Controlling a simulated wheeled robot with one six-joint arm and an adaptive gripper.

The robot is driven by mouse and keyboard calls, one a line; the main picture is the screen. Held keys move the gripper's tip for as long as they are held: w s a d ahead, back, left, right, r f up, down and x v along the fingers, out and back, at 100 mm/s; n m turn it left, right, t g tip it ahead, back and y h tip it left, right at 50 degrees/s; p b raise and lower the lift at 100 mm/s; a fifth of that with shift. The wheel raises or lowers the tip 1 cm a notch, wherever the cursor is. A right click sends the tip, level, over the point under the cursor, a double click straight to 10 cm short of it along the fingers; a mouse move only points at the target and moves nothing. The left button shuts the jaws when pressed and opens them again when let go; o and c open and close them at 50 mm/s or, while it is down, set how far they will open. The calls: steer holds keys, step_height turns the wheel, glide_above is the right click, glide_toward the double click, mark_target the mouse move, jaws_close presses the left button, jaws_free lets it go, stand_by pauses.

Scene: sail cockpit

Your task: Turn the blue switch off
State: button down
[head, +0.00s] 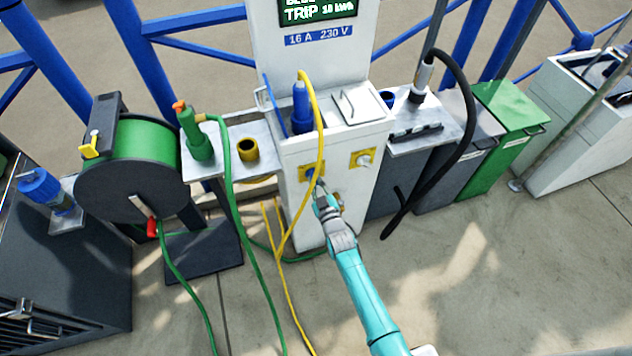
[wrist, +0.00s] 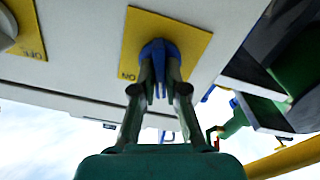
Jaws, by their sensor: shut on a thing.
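The blue switch (head: 307,173) is a round knob on a yellow plate, on the front of the white power pedestal (head: 345,205). In the wrist view the blue switch (wrist: 159,47) sits between my fingertips, with the word ON upside down on its plate. My gripper (head: 317,187) reaches it from the front and below. In the wrist view my gripper (wrist: 159,75) is shut on the knob, one finger on each side. The fingers hide part of the knob, and I cannot read its exact angle.
A second switch, light grey (head: 364,159), sits on its own yellow plate to the right. A yellow cable (head: 319,120) hangs from a blue plug (head: 301,105) close beside the blue switch. A green hose (head: 229,170) hangs further left. The floor (head: 480,270) at the right front is clear.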

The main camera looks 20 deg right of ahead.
steer(key=n, duration=0.4)
steer(key=shift+n, duration=0.4)
stand_by(0.4)
steer(key=c, duration=1.2)
jaws_free()
steer(key=s, duration=1.2)
